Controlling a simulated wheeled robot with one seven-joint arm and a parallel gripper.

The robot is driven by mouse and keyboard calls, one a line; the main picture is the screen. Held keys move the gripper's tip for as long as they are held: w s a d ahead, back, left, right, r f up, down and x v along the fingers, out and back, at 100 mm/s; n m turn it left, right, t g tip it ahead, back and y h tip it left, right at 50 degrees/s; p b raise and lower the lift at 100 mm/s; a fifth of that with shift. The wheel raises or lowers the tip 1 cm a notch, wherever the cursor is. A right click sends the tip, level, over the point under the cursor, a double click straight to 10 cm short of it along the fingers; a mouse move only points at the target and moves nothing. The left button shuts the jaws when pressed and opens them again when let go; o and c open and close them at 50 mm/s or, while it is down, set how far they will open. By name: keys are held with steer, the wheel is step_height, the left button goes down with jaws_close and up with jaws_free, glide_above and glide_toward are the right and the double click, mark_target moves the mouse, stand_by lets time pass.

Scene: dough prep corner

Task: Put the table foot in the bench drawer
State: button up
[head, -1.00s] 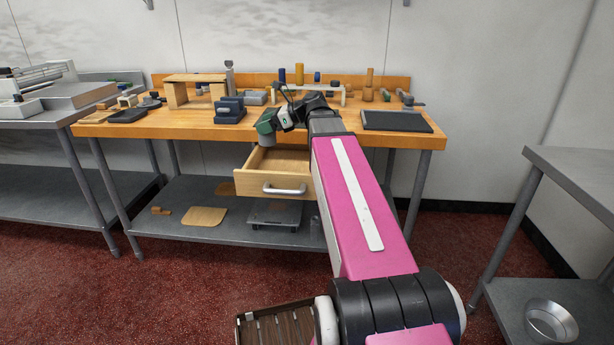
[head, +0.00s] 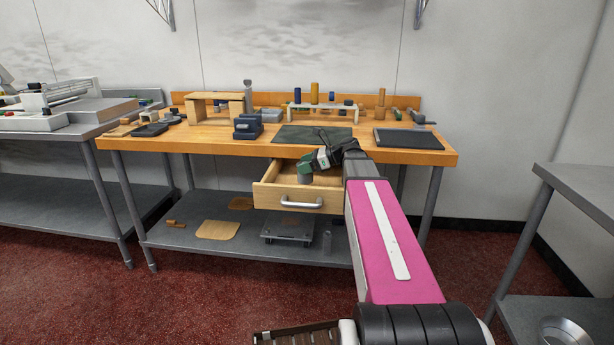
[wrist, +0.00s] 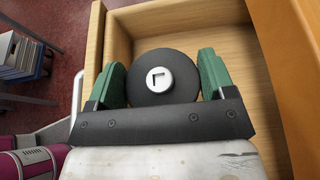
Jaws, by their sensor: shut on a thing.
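The bench drawer (head: 275,198) is pulled open under the wooden bench top; its pale wooden interior (wrist: 185,27) also shows in the wrist view. The table foot (wrist: 153,78) is a dark round disc with a light centre that bears an L-shaped mark. My gripper (wrist: 164,75) is shut on the table foot, with one green finger on each side of it. In the head view my gripper (head: 305,172) is at the open drawer, over its inside. I cannot tell whether the foot touches the drawer bottom.
The lower shelf (head: 190,240) carries a wooden board (head: 218,230) and a small wheeled platform (head: 287,230). The drawer's handle (head: 302,203) sticks out in front.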

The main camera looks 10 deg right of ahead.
steer(key=shift+w+d+f, duration=0.3)
steer(key=shift+d, duration=0.05)
steer(key=shift+f, duration=1.95)
steer(key=shift+f, duration=0.1)
steer(key=o, duration=1.1)
steer(key=shift+s+d, duration=0.1)
steer(key=shift+d, duration=0.05)
steer(key=v, duration=1.1)
steer(key=shift+d+r, duration=0.3)
